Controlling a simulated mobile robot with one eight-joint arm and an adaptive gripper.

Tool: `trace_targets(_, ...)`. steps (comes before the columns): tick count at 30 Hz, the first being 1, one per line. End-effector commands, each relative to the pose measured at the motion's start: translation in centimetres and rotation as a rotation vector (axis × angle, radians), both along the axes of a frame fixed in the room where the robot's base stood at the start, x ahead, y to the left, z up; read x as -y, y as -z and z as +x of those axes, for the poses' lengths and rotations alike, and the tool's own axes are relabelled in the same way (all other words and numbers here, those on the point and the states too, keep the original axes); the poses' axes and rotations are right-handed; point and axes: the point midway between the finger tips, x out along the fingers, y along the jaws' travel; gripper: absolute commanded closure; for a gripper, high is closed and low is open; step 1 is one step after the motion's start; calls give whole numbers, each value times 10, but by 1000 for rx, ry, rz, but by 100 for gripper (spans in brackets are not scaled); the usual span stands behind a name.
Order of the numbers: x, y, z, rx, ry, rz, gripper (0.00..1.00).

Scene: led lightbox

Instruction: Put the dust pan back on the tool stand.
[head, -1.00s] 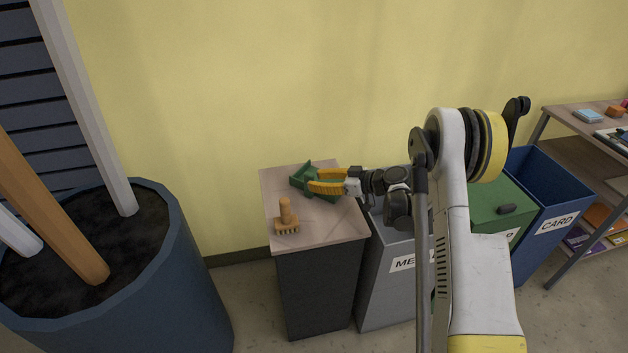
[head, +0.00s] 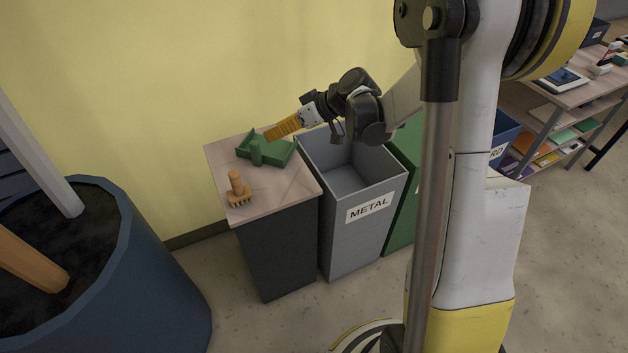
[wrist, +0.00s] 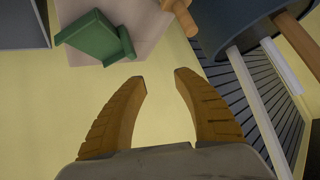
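The green dust pan (head: 270,153) lies on the light wooden top of the dark tool stand (head: 280,192), toward its back. It also shows in the wrist view (wrist: 93,40), near the edge of the top. My gripper (head: 270,135) has orange fingers and sits by the pan's back edge in the head view, on the wall side. In the wrist view the fingers (wrist: 158,77) are spread, with nothing between them. The pan lies beyond the fingertips, apart from them.
A grey METAL bin (head: 365,200) is close on the right, with a green bin (head: 403,190) beyond. A large blue planter (head: 120,270) stands left. The yellow wall is close behind.

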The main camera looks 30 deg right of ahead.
Motion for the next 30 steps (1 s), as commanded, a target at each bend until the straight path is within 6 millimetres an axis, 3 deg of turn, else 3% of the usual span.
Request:
trace_targets(3, -21, -34, -42, -100, 86, -59, 64)
trace_targets(9, -38, -69, -123, -207, 260, -159, 64)
trace_targets(15, -37, -81, -205, -230, 438, -245, 64)
trace_targets(18, -32, -81, -236, -219, 511, -272, 64)
trace_targets(24, -23, -76, -268, -191, 595, -294, 64)
trace_targets(30, -21, -75, -273, -185, 611, -296, 64)
